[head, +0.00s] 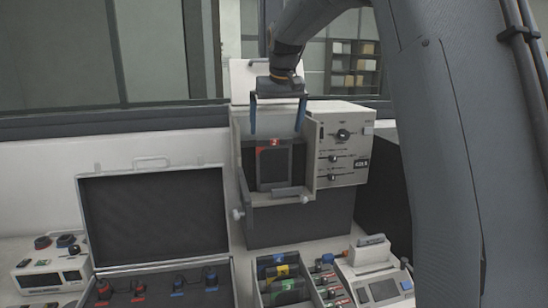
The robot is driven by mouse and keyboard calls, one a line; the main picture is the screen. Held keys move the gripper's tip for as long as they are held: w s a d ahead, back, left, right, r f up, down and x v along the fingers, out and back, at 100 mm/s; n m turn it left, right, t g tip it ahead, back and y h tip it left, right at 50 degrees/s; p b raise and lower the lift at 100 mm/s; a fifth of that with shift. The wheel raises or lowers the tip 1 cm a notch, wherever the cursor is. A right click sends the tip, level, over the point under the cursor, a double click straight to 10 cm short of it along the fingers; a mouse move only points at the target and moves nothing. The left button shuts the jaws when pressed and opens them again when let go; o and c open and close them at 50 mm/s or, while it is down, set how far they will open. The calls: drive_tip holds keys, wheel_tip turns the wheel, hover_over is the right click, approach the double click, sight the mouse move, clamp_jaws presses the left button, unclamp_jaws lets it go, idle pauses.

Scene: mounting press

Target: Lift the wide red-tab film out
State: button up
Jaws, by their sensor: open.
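A dark, flat film (273,168) with a red tab at its top edge stands upright in the open front of the pale press (243,195). My gripper (277,131) points down from above the press. Its two blue fingers are spread wide, with nothing visible between them. The fingertips are around the height of the film's top edge, one toward each side of it. I cannot tell the depth between the fingertips and the film. The film's back is hidden.
A control panel (342,145) with knobs adjoins the press on the right. An open dark-lined case (155,215) stands at the left. A tray (258,297) of films with yellow, green and blue tabs sits in front. A small device (378,285) stands at lower right.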

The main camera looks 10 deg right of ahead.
sight(273, 156)
drive_tip(key=shift+p+x, duration=1.25)
drive_tip(key=shift+x, duration=0.9)
drive_tip(key=shift+c, duration=0.3)
drive_tip(key=c, duration=1)
